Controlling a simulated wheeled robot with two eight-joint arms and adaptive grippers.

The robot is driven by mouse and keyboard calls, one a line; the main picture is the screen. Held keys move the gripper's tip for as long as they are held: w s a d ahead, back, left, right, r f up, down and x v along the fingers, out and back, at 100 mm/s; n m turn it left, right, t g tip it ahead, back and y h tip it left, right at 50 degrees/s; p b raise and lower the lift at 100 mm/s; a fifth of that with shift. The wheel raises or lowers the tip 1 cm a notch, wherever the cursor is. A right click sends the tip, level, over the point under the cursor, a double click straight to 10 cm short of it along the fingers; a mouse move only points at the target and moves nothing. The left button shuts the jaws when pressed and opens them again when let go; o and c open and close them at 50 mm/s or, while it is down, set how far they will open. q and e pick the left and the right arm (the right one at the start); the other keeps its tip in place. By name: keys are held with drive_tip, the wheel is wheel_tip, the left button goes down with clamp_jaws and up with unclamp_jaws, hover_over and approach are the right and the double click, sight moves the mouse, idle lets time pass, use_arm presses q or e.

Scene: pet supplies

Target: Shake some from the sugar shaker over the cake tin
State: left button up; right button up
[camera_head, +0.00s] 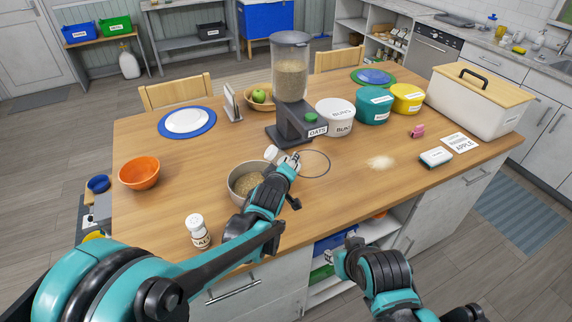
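My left gripper (287,160) is shut on a small white-capped shaker (271,153). The shaker is tilted, with its white end pointing left, just above the far right rim of a round grey tin (233,185). The tin holds a brownish, grainy content, and my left arm hides part of its right side. A second white-capped bottle (197,230) with a partly readable label stands upright near the table's front edge. My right gripper (340,250) is empty, its fingers apart, in front of the table edge.
A food dispenser (291,90) stands behind the shaker. An orange bowl (140,173) is at left, and a blue-rimmed plate (187,121) behind it. Lidded tubs (373,106) and a large bin (470,105) are at right. Pale powder (381,162) lies on the tabletop.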

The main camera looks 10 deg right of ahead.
sight(289, 156)
use_arm(q)
drive_tip(key=shift+d+f+n+h+b, duration=0.2)
drive_tip(key=shift+n+h+b, duration=0.2)
drive_tip(key=shift+n, duration=0.15)
drive_tip(key=shift+d+f+n+h+b, duration=0.15)
drive_tip(key=shift+f+n+h+b, duration=0.1)
drive_tip(key=shift+n+h, duration=0.25)
drive_tip(key=shift+d+r+n+t+h+b, duration=0.15)
drive_tip(key=shift+n+h+b, duration=0.2)
drive_tip(key=shift+n, duration=0.3)
drive_tip(key=shift+a+r+n+t+h+b, duration=0.15)
drive_tip(key=shift+n+h+b, duration=0.1)
drive_tip(key=shift+n+b, duration=0.25)
drive_tip(key=shift+r+n+t+h, duration=0.3)
drive_tip(key=shift+r+n+h, duration=0.2)
drive_tip(key=shift+r+n, duration=0.45)
drive_tip(key=shift+a+r+n+t+h+b, duration=0.3)
drive_tip(key=shift+r+n, duration=0.25)
drive_tip(key=shift+n, duration=0.25)
drive_tip(key=shift+a+r+n+t+h+b, duration=0.1)
drive_tip(key=shift+a+r+n+h+b, duration=0.1)
drive_tip(key=shift+r+n+h, duration=0.4)
drive_tip(key=shift+d+f, duration=0.1)
drive_tip(key=shift+f, duration=0.05)
